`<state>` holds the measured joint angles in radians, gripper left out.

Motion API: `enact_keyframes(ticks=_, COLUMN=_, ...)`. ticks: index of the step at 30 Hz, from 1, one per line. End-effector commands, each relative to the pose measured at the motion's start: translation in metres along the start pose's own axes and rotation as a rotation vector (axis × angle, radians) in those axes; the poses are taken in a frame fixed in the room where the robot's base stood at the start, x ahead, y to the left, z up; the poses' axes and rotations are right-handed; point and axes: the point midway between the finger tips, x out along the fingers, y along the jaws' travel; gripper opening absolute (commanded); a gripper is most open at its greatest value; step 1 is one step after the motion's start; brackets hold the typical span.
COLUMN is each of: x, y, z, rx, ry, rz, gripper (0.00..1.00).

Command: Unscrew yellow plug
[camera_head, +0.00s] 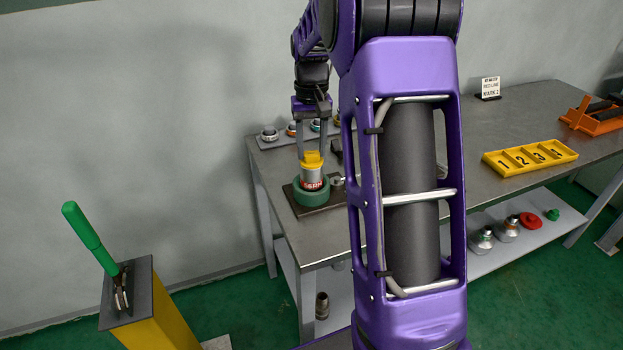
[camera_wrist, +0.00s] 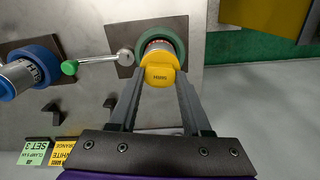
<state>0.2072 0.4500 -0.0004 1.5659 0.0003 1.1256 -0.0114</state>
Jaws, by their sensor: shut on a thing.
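The yellow plug (camera_head: 312,158) sits on top of an upright silver pipe piece (camera_head: 313,175) with a red label. The pipe piece stands in a round green vise (camera_head: 311,194) on a dark plate at the table's left end. My gripper (camera_head: 312,156) comes down from above with its two fingers on either side of the plug, shut on it. In the wrist view the plug (camera_wrist: 159,73) shows between the fingertips (camera_wrist: 160,78), with the green vise (camera_wrist: 177,41) behind it. The threads between plug and pipe piece are hidden.
A lever with a green knob (camera_wrist: 69,67) lies beside the vise, near a blue vise (camera_wrist: 50,62) holding another pipe piece. A yellow numbered tray (camera_head: 530,157) and orange rack (camera_head: 592,116) stand to the right. A green-handled lever (camera_head: 90,239) rises from a yellow post at left.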

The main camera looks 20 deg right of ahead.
Motion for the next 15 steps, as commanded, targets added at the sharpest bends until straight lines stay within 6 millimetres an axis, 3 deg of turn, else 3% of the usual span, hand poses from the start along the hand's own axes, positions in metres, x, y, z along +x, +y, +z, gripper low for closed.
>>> enact_keyframes(ticks=5, x=-0.0033, y=0.0008, z=0.0003, rx=-0.147, ry=-0.001, rz=-0.001, gripper=0.00)
enact_keyframes(ticks=15, x=-0.0037, y=0.0010, z=0.0003, rx=-0.633, ry=-0.001, rz=-0.001, gripper=0.00)
